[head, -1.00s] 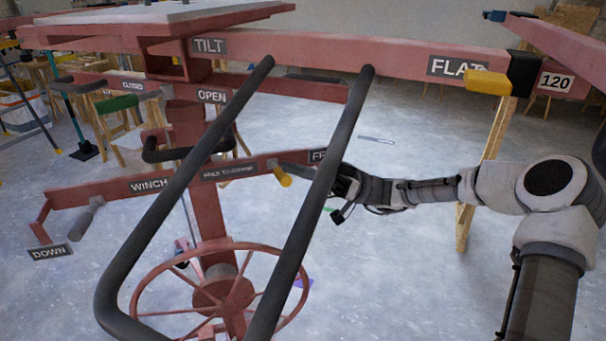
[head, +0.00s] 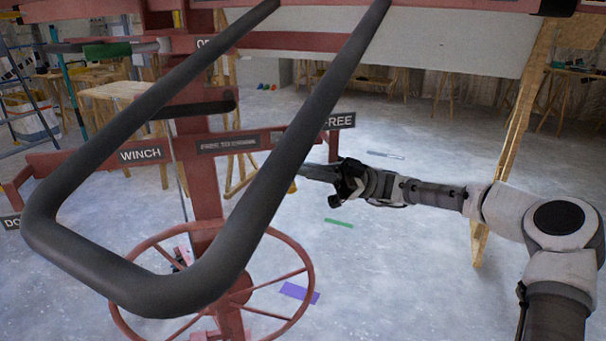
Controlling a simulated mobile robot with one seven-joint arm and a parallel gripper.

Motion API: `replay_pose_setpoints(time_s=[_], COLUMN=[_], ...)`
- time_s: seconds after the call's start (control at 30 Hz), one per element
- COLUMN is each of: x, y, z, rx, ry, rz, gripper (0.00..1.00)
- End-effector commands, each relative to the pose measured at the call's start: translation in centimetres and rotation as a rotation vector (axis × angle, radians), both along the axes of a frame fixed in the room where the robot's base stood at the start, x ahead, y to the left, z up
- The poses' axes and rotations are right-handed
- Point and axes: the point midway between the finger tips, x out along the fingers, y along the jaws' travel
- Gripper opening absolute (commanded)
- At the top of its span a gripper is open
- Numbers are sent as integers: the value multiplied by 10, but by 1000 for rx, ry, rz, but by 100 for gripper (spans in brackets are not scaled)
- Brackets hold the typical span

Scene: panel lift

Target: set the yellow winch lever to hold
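The yellow winch lever (head: 292,187) is mostly hidden behind the right arm of a thick black bar; only a small bit of its yellow end shows. A FREE sign (head: 338,121) stands at the right end of the red crossbar above it. The crossbar also carries a WINCH label (head: 141,155) and a dark plate (head: 228,145) with small lettering. I cannot make out a HOLD label. My gripper (head: 312,172) reaches in from the right, close to the yellow end. Its tips meet the black bar's outline in the picture, so contact and finger opening cannot be told.
The thick black U-shaped bar (head: 160,290) crosses the near view. A red handwheel (head: 310,275) sits low on the red post (head: 204,185). A wooden prop (head: 515,120) stands behind my arm. Floor is open at the right, with purple (head: 299,293) and green tape.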

Motion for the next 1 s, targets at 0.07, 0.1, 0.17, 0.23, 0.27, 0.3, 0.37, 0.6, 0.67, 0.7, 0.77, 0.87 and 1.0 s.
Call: replay_pose_setpoints(time_s=[0.07, 0.1, 0.17, 0.23, 0.27, 0.3, 0.37, 0.6, 0.67, 0.7, 0.77, 0.87, 1.0], x=[1, 1, 1, 1, 1, 1, 1, 1, 1, 1, 1, 2, 3], y=[0, 0, 0, 0, 0, 0, 0, 1, 1, 1, 1, 1, 1], z=[-4, -4, -4, -5, -5, -5, -5, -4, -4, -4, -3, 0, 11], rx=[0, 0, 0, 0, 0, 0, 0, -1, -1, -1, -1, -1, -1], ry=[1, 1, 1, 1, 1, 1, 1, 2, 2, 2, 2, 2, 1], rz=[-1, -1, -1, 0, 0, 0, 0, 0, 0, 0, 0, 1, 2], gripper=[0, 0, 0, 0, 0, 0, 0, 0, 0, 0, 0, 0, 0])
